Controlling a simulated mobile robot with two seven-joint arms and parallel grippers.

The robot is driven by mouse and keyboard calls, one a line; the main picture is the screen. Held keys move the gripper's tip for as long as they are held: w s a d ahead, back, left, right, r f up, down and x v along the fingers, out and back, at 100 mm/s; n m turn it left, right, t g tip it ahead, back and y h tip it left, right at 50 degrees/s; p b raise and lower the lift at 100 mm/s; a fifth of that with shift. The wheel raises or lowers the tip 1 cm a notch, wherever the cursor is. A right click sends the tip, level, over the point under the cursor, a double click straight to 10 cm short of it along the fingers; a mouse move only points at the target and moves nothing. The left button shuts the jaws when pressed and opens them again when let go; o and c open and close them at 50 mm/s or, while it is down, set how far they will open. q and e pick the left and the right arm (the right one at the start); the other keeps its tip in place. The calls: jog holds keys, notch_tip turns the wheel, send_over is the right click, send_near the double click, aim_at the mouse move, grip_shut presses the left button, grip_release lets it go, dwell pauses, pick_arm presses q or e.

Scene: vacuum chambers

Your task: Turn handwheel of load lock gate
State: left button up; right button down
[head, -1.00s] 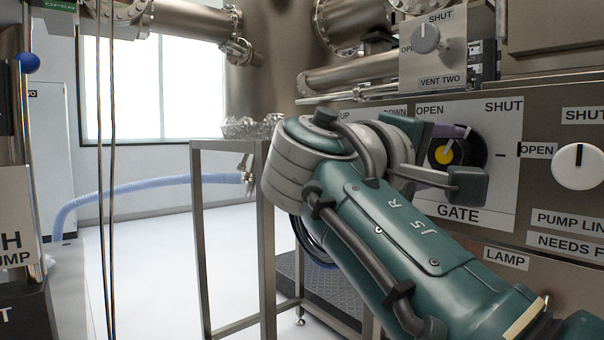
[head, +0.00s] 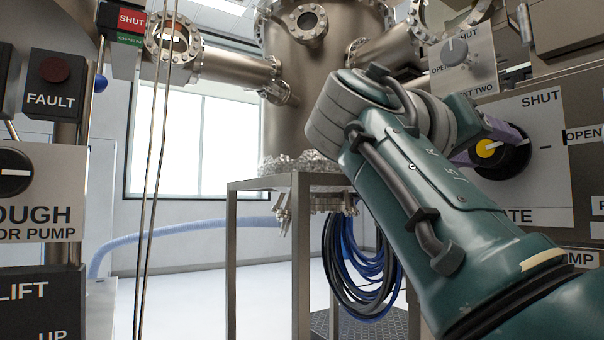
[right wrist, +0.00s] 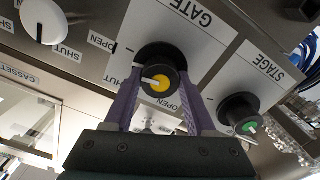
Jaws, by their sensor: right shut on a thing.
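The gate handwheel is a black round knob (head: 517,158) with a yellow hub and a white pointer line, on a white panel lettered GATE at the right of the head view. It also shows in the right wrist view (right wrist: 160,80), where the pointer line points left. My right gripper (head: 488,146) has purple fingers. In the right wrist view my right gripper (right wrist: 161,88) has one finger on each side of the handwheel, shut on it. My right arm hides the panel's left part in the head view. My left gripper is not in view.
A VENT TWO knob (head: 454,52) is above the gate panel. A black STAGE knob with a green hub (right wrist: 240,118) is beside the gate panel in the right wrist view. A metal frame stand (head: 232,250) and hanging blue and black cables (head: 352,275) are left of my arm.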

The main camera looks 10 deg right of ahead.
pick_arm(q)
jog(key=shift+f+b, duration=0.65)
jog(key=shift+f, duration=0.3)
pick_arm(e)
jog(key=shift+f+m, duration=0.1)
jog(key=shift+m, duration=0.9)
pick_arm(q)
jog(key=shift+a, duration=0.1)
pick_arm(e)
jog(key=shift+c, duration=1.1)
grip_release()
jog(key=shift+r, duration=0.2)
